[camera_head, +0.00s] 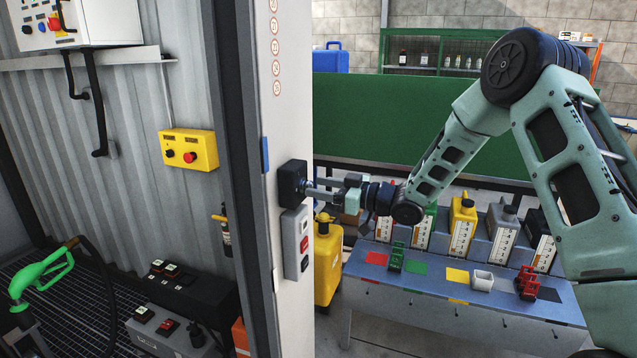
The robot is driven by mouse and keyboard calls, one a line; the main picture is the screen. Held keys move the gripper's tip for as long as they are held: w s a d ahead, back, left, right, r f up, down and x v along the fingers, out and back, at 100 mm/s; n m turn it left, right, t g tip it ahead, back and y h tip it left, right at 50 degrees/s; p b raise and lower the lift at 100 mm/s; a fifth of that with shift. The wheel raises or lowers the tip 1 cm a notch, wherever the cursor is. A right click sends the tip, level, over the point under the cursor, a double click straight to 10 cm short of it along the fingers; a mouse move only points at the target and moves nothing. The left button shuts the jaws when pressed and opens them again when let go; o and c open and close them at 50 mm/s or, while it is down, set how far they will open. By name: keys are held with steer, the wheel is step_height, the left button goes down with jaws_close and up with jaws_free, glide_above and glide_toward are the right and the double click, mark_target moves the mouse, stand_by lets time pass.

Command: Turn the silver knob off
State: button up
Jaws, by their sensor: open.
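A black switch box (291,183) is fixed to the narrow white side of the door post. My gripper (314,188) reaches in from the right, with its fingers pointing left at the face of this box. The jaws are open and their tips are at or very near the box. The silver knob is not clearly visible; the fingers seem to cover the place where it could sit. I cannot tell whether the fingers touch it or which way it points.
A grey box with buttons (296,243) hangs just below the black box. A yellow control box (189,149) is on the corrugated wall. A green fuel nozzle (42,272) stands at lower left. A workbench (400,315) with colored containers lies below my arm.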

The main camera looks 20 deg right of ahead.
steer(key=shift+w+a, duration=0.4)
steer(key=c, duration=1)
